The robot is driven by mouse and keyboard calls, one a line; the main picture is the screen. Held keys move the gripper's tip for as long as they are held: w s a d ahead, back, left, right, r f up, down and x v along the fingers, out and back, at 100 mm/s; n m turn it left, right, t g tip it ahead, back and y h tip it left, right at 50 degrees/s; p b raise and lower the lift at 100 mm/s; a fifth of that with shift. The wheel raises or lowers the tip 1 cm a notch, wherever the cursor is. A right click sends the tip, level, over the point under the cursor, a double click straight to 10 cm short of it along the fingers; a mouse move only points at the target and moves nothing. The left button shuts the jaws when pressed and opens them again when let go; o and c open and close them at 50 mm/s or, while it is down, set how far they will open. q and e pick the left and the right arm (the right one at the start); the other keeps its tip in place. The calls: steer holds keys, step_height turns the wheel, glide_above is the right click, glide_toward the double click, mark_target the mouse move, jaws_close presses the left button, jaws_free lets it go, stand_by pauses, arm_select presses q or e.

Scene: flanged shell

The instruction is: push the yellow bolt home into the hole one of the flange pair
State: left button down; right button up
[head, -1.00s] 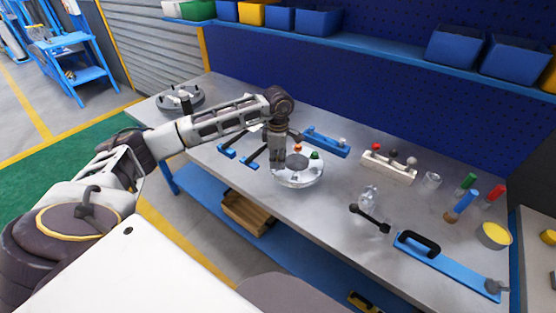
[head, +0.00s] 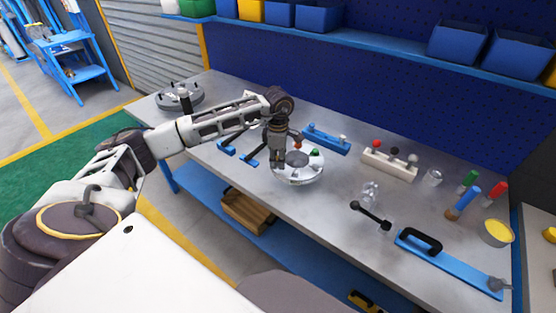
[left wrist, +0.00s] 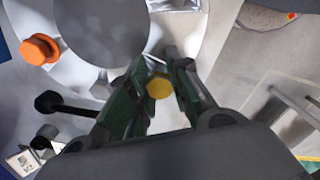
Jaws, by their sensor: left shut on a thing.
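The flange pair (head: 308,178) is a round silver disc with a grey centre on the bench. In the left wrist view its pale rim (left wrist: 75,72) curves around a dark grey centre. My left gripper (head: 274,162) is over the disc's left edge, pointing down. In the left wrist view its green-lined fingers (left wrist: 158,92) are shut on the yellow bolt (left wrist: 159,87), whose hexagonal head shows between the tips. The bolt's shank and hole one are hidden, so I cannot tell how deep it sits. My right gripper is not in view.
An orange bolt (left wrist: 40,48) and a green one (head: 315,153) stand on the disc. A white rack (head: 389,168), a blue rack (head: 327,138) and a blue bar with a black handle (head: 450,264) lie to the right.

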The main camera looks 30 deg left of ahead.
mark_target(278, 158)
arm_select(q)
steer(key=c, duration=1.2)
jaws_free()
steer(key=shift+f, duration=0.1)
steer(key=shift+c, duration=0.2)
step_height(278, 158, up, 12)
steer(key=shift+d, duration=0.1)
stand_by(0.3)
